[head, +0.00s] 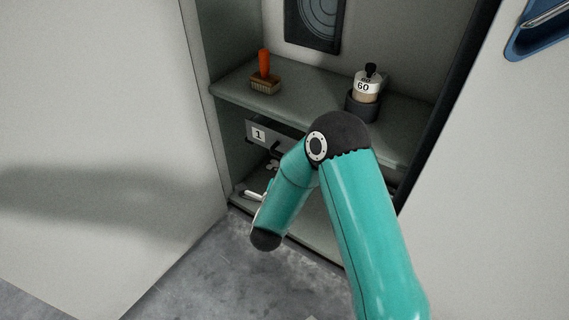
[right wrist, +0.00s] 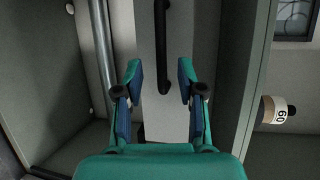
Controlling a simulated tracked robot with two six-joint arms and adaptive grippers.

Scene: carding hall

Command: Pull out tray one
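Tray one has a pale front (head: 257,133) with a "1" label, below the cabinet shelf in the head view. My right arm covers part of it. In the right wrist view, the pale tray front (right wrist: 178,108) lies ahead of my right gripper (right wrist: 160,72), with a black bar handle (right wrist: 162,50) upright in the picture. My right gripper is open and empty. Its fingers lie on either side of the handle's line in the picture; the handle's lower end shows between them. I see no contact. In the head view this gripper is mostly hidden behind the arm. My left gripper is out of view.
On the shelf (head: 285,105) above stand an orange-handled brush (head: 264,75) and a jar marked 60 (head: 367,87) in a dark holder. A dark round-patterned panel (head: 313,22) is on the back wall. Pale panels flank the opening; a blue holder (head: 545,30) is at upper right.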

